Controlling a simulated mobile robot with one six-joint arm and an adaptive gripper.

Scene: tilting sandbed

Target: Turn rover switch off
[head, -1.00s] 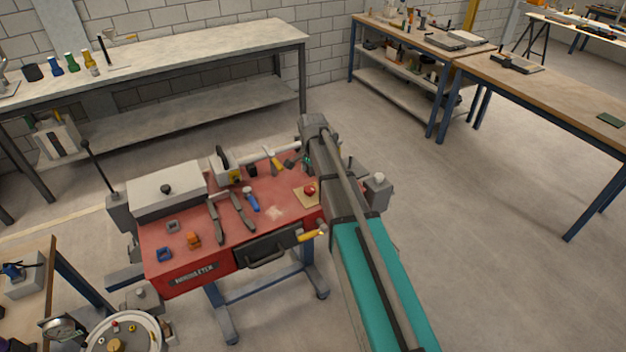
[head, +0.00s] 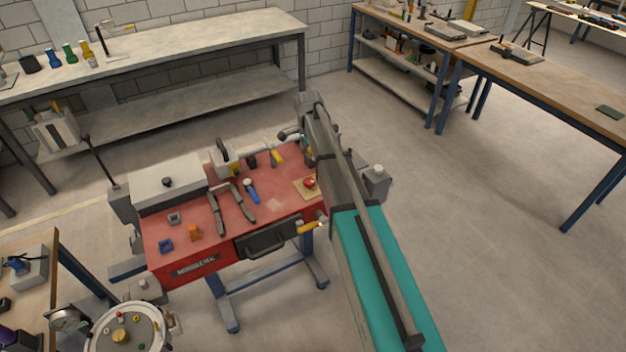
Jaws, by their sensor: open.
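I cannot make out for sure which part is the rover switch. A red round knob (head: 309,182) sits on a small tan plate on the right part of the red bench (head: 190,226). My gripper (head: 288,136) is a small dark shape above the back right of the bench, to the left of my upper arm end. It is open, with nothing visible in it. It is up and left of the red knob, apart from it. My arm hides part of the bench's right side.
A pale box (head: 190,185) with a black knob stands at the bench's back left. A white housing (head: 226,158) with a pale tube stands behind.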

